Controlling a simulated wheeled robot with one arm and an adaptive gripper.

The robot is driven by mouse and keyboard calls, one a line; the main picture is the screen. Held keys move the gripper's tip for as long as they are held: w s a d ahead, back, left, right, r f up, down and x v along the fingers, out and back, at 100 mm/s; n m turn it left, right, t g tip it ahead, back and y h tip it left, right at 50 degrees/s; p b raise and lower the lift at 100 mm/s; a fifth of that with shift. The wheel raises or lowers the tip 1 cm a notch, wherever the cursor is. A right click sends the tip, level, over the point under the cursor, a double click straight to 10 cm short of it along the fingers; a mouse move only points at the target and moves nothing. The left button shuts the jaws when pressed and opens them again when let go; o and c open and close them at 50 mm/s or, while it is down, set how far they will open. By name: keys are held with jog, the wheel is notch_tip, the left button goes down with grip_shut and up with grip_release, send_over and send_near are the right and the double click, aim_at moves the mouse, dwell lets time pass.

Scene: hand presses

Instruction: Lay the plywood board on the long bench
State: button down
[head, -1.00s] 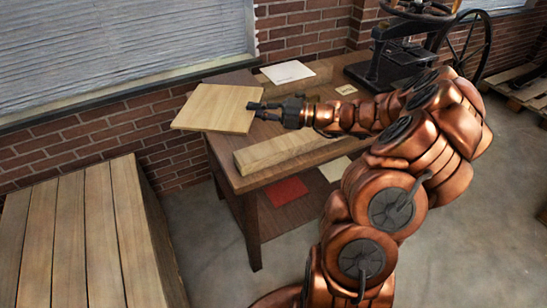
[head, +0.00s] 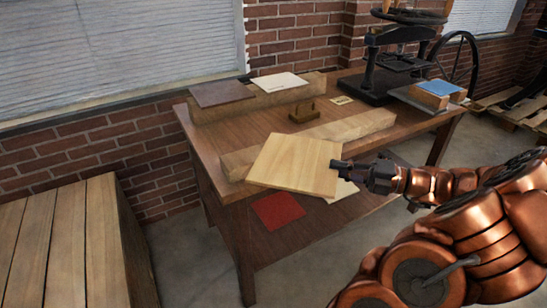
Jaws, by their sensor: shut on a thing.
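The pale plywood board (head: 297,163) is held at its right edge by my gripper (head: 346,168), which is shut on it. The board looks roughly flat and a little tilted. It shows in front of the near edge of the dark brown bench (head: 193,145) and hides part of a light wooden beam (head: 358,126) there. I cannot tell how high the board is above the bench or whether it touches the beam. A slatted wooden top (head: 62,230) stands at the lower left, apart from the board.
A rear beam on the bench carries a dark plate (head: 222,93) and a white sheet (head: 280,82). A small wooden block (head: 305,112) lies between the beams. A black press (head: 385,75) and a blue-topped block (head: 438,92) stand to the right. A red sheet (head: 278,210) lies on the lower shelf.

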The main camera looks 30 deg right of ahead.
aim_at(300, 144)
jog(key=w, duration=0.5)
jog(key=w+f+b, duration=0.1)
jog(key=w, duration=0.9)
jog(key=shift+w+d+f, duration=0.15)
jog(key=shift+d+f, duration=0.05)
jog(key=shift+d, duration=0.05)
jog(key=shift+w+f, duration=0.15)
jog(key=shift+w, duration=0.15)
jog(key=shift+s+f+b, duration=0.1)
jog(key=shift+f+b, duration=0.55)
jog(key=shift+f, duration=0.95)
jog(key=shift+f, duration=0.1)
jog(key=c, duration=1.2)
grip_release()
jog(key=shift+c, duration=0.2)
jog(key=p+v, duration=0.1)
jog(key=v, duration=1.1)
jog(key=shift+a, duration=0.1)
